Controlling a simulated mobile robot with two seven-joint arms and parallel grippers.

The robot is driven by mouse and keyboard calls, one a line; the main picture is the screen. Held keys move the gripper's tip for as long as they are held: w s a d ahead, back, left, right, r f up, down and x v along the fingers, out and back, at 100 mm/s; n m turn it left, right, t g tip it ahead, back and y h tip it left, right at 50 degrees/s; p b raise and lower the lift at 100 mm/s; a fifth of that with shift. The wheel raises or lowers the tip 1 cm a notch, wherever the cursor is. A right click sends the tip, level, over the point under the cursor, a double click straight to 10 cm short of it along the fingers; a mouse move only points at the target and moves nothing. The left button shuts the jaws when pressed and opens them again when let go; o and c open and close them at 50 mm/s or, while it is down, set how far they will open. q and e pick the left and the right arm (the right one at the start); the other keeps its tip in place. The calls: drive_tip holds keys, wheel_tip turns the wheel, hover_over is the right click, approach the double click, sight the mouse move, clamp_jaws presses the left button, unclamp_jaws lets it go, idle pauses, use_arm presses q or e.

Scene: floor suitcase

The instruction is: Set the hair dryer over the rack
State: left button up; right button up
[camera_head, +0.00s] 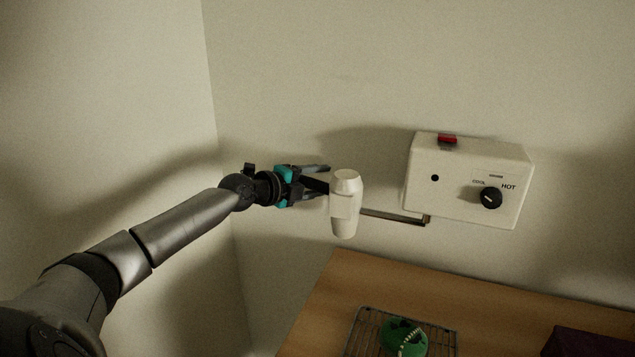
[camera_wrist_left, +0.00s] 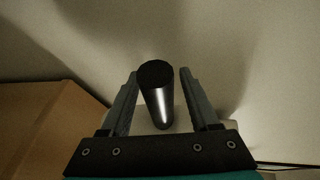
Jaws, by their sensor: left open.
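The hair dryer (camera_head: 345,207) has a white body and is upright at the end of a metal bar (camera_head: 395,216) below a wall box. Its dark cylindrical handle (camera_wrist_left: 157,92) points toward the left wrist camera. My left gripper (camera_head: 322,182) is at the dryer's left side in the head view. In the left wrist view its fingers (camera_wrist_left: 158,90) stand apart on both sides of the handle, with gaps visible. How the dryer meets the bar is hidden. A wire rack (camera_head: 365,332) lies on the wooden surface below. My right gripper is not in view.
The white wall box (camera_head: 468,180) carries a black knob (camera_head: 490,198) and a red switch (camera_head: 447,139). A green item (camera_head: 404,338) sits on the wire rack. A dark purple object (camera_head: 590,342) is at the lower right. The wooden top (camera_head: 480,300) is bare between them.

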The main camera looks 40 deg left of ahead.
use_arm(q)
drive_tip(key=shift+c, duration=0.4)
clamp_jaws()
idle(1.1)
